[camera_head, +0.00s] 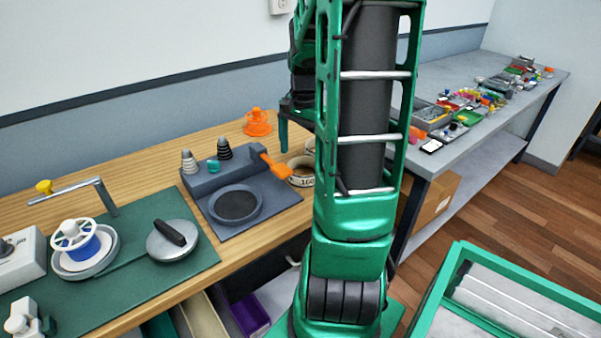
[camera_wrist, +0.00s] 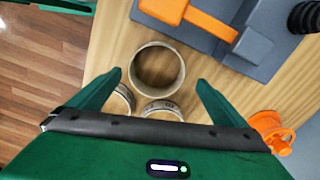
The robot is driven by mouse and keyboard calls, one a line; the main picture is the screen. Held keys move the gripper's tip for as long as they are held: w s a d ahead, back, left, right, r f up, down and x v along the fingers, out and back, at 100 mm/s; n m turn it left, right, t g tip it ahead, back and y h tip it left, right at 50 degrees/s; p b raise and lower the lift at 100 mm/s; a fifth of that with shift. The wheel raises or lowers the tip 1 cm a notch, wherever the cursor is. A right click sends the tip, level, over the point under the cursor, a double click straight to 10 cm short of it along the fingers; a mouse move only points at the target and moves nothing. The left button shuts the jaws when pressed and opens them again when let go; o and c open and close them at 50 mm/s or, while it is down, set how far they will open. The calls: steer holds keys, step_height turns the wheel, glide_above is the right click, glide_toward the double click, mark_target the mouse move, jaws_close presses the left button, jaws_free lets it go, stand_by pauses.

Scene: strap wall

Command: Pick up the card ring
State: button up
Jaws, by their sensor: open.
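Several pale brown rings lie on the wooden bench; I cannot tell for sure which is the card ring. The largest ring (camera_wrist: 181,76) in the wrist view lies flat, seen between and below my open fingers. Two smaller rings (camera_wrist: 163,106) with printed marks are partly hidden by my gripper body. In the head view a ring marked 160 (camera_head: 304,182) lies right of the grey station, partly hidden by my arm. My gripper (camera_wrist: 160,78) is open and empty above the rings. One green finger (camera_head: 283,135) shows in the head view.
The grey-blue station (camera_head: 240,215) with an orange lever (camera_head: 273,164) is close to the rings. An orange part (camera_head: 257,122) stands behind. A green mat (camera_head: 130,250) with fixtures lies left. A grey bench (camera_head: 480,140) with many small items is right.

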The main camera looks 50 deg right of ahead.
mark_target(304, 166)
steer(key=f, duration=0.5)
steer(key=shift+s+a, duration=0.1)
steer(key=shift+s, duration=0.15)
steer(key=shift+c, duration=0.2)
steer(key=c, duration=1.1)
steer(key=shift+o, duration=0.2)
steer(key=shift+r, duration=0.1)
step_height(304, 166, up, 18)
steer(key=shift+f, duration=0.25)
